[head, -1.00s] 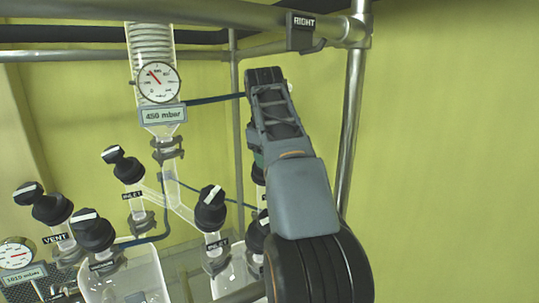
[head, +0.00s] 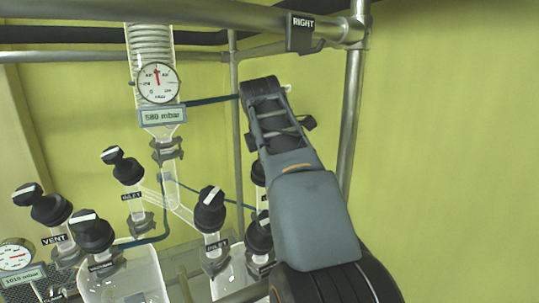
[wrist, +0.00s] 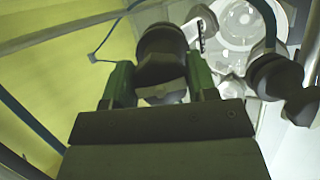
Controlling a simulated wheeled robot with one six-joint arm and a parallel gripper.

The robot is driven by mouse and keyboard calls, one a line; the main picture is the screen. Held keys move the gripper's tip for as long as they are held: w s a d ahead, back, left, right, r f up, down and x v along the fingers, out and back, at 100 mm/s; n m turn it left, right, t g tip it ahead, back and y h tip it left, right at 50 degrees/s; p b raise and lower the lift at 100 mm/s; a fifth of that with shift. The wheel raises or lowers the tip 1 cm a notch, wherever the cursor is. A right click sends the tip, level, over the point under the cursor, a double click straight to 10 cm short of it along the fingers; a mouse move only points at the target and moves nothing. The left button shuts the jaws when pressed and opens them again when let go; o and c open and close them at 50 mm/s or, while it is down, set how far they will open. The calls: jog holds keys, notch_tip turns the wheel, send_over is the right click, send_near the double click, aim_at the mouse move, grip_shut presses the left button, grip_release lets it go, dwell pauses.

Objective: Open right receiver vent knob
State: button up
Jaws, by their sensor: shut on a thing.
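In the wrist view a dark knob (wrist: 163,48) sits between the two green fingers of my gripper (wrist: 161,76). The gripper is shut on it. In the head view my arm hides the gripper and the held knob. The RIGHT sign (head: 302,24) hangs on the frame's upper bar, above my arm. The round gauge (head: 158,82) on the glass column stands left of my arm, and its display (head: 162,116) reads about 580 mbar.
Black knobs labelled VENT (head: 55,208) and INLET (head: 210,212) stand left of my arm. More knobs are partly behind it. A metal post (head: 350,120) rises close on the right. A glass vessel (head: 125,278) stands lower left. In the wrist view other knobs (wrist: 275,75) are close on the right.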

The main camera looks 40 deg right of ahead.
jog(key=n+t, duration=0.1)
jog(key=n, duration=0.5)
jog(key=shift+n+t, duration=0.3)
jog(key=shift+t, duration=0.1)
jog(key=n+t+b, duration=0.1)
jog(key=n, duration=0.4)
jog(key=shift+w+r+n+y, duration=0.1)
jog(key=shift+w+n+y, duration=0.05)
jog(key=shift+n+y, duration=0.2)
jog(key=o, duration=0.9)
jog(key=shift+a, duration=0.1)
jog(key=s+a+r+b, duration=0.1)
jog(key=s+a, duration=0.1)
jog(key=s, duration=0.2)
jog(key=s+a+r+b, duration=0.1)
jog(key=s+a+b, duration=0.1)
jog(key=s, duration=0.3)
jog(key=s+a+r+b, duration=0.1)
jog(key=s+a, duration=0.2)
jog(key=s, duration=0.1)
jog(key=shift+s+a+r+b, duration=0.1)
jog(key=shift+s+r+b, duration=0.2)
jog(key=shift+s, duration=0.1)
